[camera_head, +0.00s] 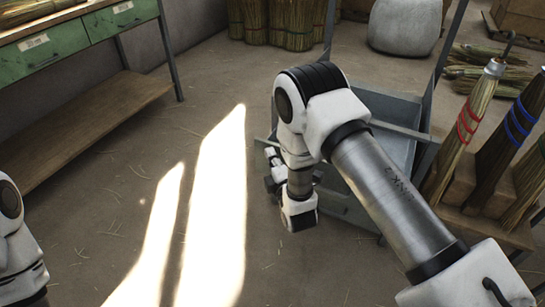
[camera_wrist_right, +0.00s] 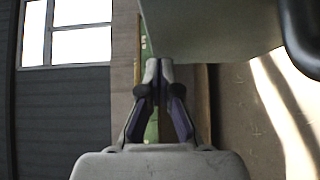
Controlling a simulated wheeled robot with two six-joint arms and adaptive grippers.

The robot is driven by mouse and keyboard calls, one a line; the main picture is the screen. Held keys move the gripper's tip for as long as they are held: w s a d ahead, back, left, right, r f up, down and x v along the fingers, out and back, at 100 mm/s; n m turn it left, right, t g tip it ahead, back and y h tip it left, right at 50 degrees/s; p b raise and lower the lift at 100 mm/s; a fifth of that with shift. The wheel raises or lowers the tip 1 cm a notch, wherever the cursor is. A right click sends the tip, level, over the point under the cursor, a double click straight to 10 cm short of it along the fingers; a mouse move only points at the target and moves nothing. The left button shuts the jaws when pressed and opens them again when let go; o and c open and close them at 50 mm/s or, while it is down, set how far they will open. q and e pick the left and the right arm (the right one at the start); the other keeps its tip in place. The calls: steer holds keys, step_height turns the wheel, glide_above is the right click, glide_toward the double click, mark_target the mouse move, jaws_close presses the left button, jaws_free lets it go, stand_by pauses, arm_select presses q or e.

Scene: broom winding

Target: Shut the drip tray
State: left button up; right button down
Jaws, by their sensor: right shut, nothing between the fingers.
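The drip tray (camera_head: 398,148) is a blue-grey metal tray in a metal stand, right of centre in the head view. My right arm crosses in front of it and hides much of it. How far the tray stands out cannot be told. My right gripper (camera_head: 271,172) is at the tray's left, partly hidden by its own wrist. In the right wrist view the gripper (camera_wrist_right: 158,68) has its fingertips together with nothing between them. A grey-green panel (camera_wrist_right: 215,30), perhaps part of the tray, is close beyond the fingertips; contact cannot be told. My left gripper is out of view.
A workbench with green drawers (camera_head: 52,50) and a wooden lower shelf (camera_head: 80,130) stands at the left. Brooms (camera_head: 470,115) stand in a wooden rack at the right. Straw bundles (camera_head: 275,22) and a pale sack (camera_head: 405,24) are at the back. The sunlit floor (camera_head: 215,200) is clear.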

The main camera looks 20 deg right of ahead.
steer(key=shift+w+d+r, duration=0.1)
steer(key=shift+w+d, duration=0.1)
steer(key=shift+w, duration=0.05)
steer(key=shift+d, duration=0.15)
